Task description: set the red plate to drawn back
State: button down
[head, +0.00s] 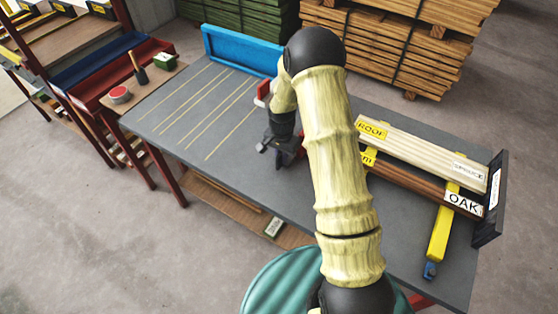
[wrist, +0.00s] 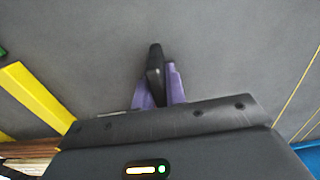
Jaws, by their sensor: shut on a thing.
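A small part of the red plate (head: 263,90) shows in the head view beside my arm, near the right end of the blue fence. The rest of it is hidden behind my arm. My gripper (head: 281,156) is low over the grey bench top. In the wrist view the purple fingers of my gripper (wrist: 158,92) are closed on a black upright piece (wrist: 155,62). Whether this black piece joins the red plate cannot be told. The red plate is not seen in the wrist view.
The grey bench (head: 170,125) has several yellow lines and is clear on the left. A blue fence (head: 240,50) stands at its back edge. Labelled boards (head: 420,155) lie at the right with a yellow bar (head: 440,230) and a black end plate (head: 490,205).

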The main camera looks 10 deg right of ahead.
jog(key=shift+w+a+r, duration=0.1)
jog(key=shift+w+r, duration=0.05)
jog(key=shift+w, duration=0.05)
jog(key=c, duration=1.4)
grip_release()
jog(key=shift+w+a, duration=0.1)
jog(key=shift+a, duration=0.05)
jog(key=shift+c, duration=0.2)
notch_tip(320, 180, up, 17)
jog(key=b, duration=0.2)
jog(key=shift+r, duration=0.15)
jog(key=shift+s, duration=0.2)
